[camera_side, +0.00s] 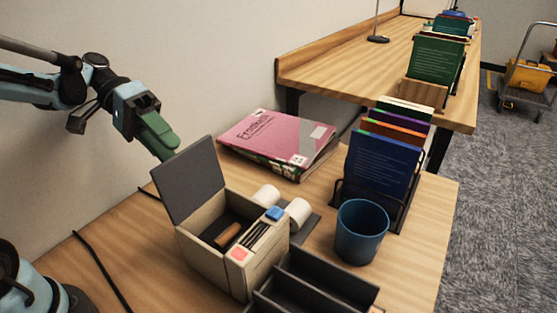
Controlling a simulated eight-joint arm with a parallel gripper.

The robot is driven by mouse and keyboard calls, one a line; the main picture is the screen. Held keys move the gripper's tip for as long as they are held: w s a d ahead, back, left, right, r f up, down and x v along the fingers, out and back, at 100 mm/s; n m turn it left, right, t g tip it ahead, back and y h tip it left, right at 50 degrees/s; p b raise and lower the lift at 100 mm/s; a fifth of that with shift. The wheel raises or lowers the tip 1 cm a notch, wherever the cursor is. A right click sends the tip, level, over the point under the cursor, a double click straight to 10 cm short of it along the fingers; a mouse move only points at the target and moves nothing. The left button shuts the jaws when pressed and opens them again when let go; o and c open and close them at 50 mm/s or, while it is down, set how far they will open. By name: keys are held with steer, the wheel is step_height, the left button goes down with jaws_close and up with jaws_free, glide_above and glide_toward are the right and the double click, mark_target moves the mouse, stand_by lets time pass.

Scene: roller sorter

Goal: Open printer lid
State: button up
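The printer is a beige box (207,263) on the near table, with a blue part and a pink-red part on its top edge. Its dark grey lid (190,182) stands raised at the back left, tilted back. The inside is open to view and holds a brown cylinder-like piece (228,236). My gripper (165,148) has green fingers and hangs just above and behind the top edge of the lid. It seems close to the lid, but I cannot tell if they touch. The fingers overlap from this side, so their opening is hidden.
White rolls (298,211) lie behind the printer. A dark divided tray (310,285) is in front, a blue cup (361,232) to the right. A pink book stack (278,138) and a rack of books (380,172) stand farther back. A black cable runs at left.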

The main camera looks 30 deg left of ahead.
steer(key=s+d+r, duration=0.6)
steer(key=d, duration=0.3)
steer(key=shift+s+d+r, duration=0.15)
steer(key=shift+d+r, duration=0.2)
steer(key=shift+c, duration=0.2)
